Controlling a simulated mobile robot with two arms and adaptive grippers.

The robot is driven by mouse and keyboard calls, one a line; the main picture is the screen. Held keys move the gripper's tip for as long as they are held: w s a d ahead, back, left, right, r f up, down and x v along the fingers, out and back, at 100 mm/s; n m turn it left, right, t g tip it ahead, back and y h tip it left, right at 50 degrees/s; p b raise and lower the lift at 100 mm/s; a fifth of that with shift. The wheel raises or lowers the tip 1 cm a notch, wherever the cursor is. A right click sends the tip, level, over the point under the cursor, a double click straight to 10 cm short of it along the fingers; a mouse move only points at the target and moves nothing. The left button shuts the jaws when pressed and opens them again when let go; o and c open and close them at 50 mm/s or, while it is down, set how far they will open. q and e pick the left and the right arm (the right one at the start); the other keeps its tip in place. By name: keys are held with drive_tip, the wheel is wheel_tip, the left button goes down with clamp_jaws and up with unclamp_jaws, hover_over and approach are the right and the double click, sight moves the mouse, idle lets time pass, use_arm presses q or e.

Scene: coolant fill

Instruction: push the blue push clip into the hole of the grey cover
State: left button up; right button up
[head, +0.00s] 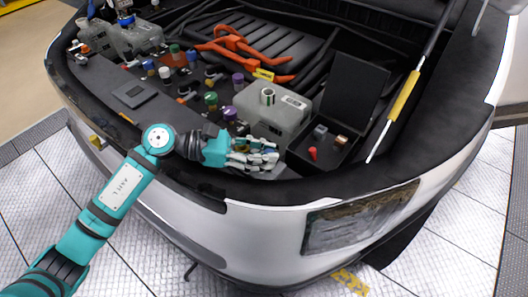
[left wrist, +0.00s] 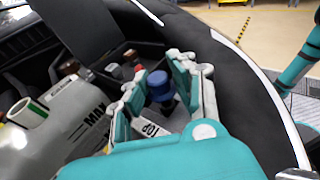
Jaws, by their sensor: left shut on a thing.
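My left gripper (head: 268,158) is low over the front edge of the open bay, right of the middle. In the left wrist view its teal and grey fingers (left wrist: 172,85) are closed around the blue push clip (left wrist: 162,86). The clip has a round blue head and a dark lower part between the fingers. In the head view the fingers hide the clip. A light grey surface with a white label (left wrist: 150,129) shows just below the clip; it may be the grey cover. The hole is hidden, and I cannot tell whether the clip touches the surface.
A grey tank (head: 262,118) with a round neck stands right behind the gripper. An open black box (head: 345,100) with small parts is to its right. Several coloured caps (head: 211,98) stand to the left. Orange cables (head: 240,48) lie farther back.

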idle(0.4)
use_arm(q)
drive_tip(key=shift+b, duration=0.35)
drive_tip(key=shift+f+b, duration=0.35)
drive_tip(key=shift+f, duration=0.05)
drive_tip(key=shift+f+b, duration=0.8)
drive_tip(key=shift+f, duration=0.2)
drive_tip(key=shift+c, duration=0.7)
drive_tip(key=shift+r, duration=0.2)
drive_tip(key=shift+r, duration=0.6)
